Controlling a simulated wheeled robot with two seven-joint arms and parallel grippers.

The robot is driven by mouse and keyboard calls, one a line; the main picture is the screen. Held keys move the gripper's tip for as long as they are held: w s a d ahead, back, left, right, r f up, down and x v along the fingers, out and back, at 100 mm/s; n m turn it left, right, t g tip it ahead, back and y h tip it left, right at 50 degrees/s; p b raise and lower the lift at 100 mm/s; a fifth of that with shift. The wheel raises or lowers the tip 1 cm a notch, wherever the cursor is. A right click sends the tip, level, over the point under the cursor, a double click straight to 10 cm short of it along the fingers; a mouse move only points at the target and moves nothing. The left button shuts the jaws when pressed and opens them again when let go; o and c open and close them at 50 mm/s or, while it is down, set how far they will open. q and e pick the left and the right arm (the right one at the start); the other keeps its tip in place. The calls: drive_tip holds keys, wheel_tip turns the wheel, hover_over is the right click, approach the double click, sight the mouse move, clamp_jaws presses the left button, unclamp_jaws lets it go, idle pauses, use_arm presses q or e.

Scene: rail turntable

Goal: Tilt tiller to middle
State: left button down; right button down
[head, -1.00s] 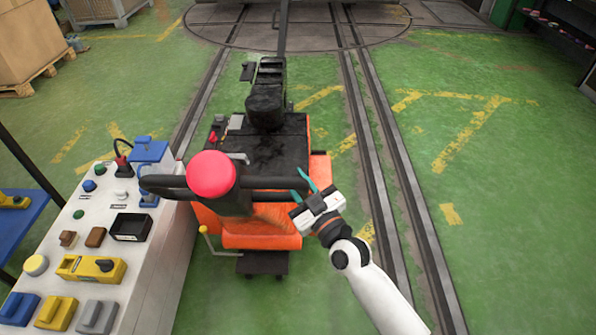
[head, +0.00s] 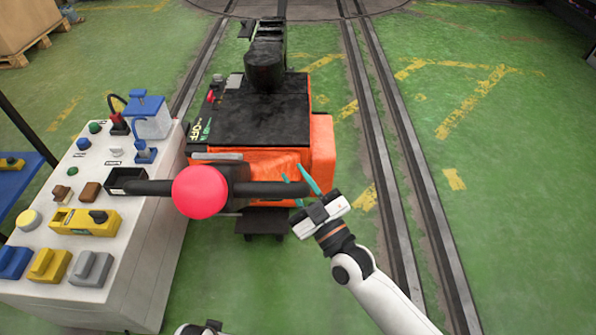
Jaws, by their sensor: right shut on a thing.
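The tiller is a black crossbar handle (head: 262,189) with a big red knob (head: 200,191) at its middle. It stands out over the near end of an orange and black tug (head: 252,112), leaning toward me. My right gripper (head: 302,181), with teal fingers, is shut on the right end of the crossbar. The knob hides the lower tiller arm and its joint. My left gripper's fingers are not in view.
A white control console (head: 131,268) with buttons and levers stands at the left, very close to the crossbar's left end. Rails (head: 400,140) run along the right of the tug. Green floor beyond them is clear.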

drive_tip(key=shift+s+f, duration=0.3)
drive_tip(key=shift+f, duration=0.05)
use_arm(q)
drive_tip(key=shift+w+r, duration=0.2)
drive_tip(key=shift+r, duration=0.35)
use_arm(e)
drive_tip(key=c, duration=1.2)
unclamp_jaws()
drive_tip(key=shift+r, duration=0.15)
drive_tip(key=shift+o, duration=0.2)
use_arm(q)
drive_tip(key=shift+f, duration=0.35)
use_arm(e)
drive_tip(key=v, duration=1.2)
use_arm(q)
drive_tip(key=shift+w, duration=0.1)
use_arm(e)
drive_tip(key=shift+w, duration=0.1)
